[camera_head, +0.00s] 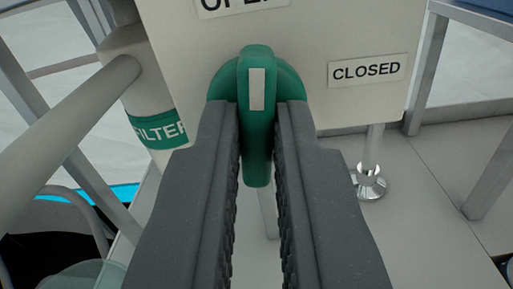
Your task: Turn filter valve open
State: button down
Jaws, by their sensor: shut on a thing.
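The green filter valve handle (258,110) is mounted on a pale panel (340,30). Its bar stands upright in the picture, with a white stripe on its upper part lined up below the OPEN label (240,5). The CLOSED label (367,70) is on the right of the panel. My gripper (258,125) has its two dark ribbed fingers on either side of the handle bar, shut on it. The fingers hide part of the round green base behind the bar.
A pale pipe (75,125) and a cylinder with a green FILTER band (158,129) stand at the left. A metal foot (369,183) stands on the grey surface (425,225) below the panel. Metal frame bars run along both sides.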

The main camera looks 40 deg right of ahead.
jog(key=shift+a+f+n+p, duration=0.1)
jog(key=shift+f+n+p, duration=0.1)
jog(key=shift+n+p, duration=0.5)
jog(key=shift+n, duration=0.3)
jog(key=c, duration=1.5)
grip_release()
jog(key=shift+r, duration=0.1)
jog(key=b+v, duration=0.1)
jog(key=v, duration=1.2)
jog(key=shift+s+a, duration=0.25)
jog(key=shift+w, duration=0.1)
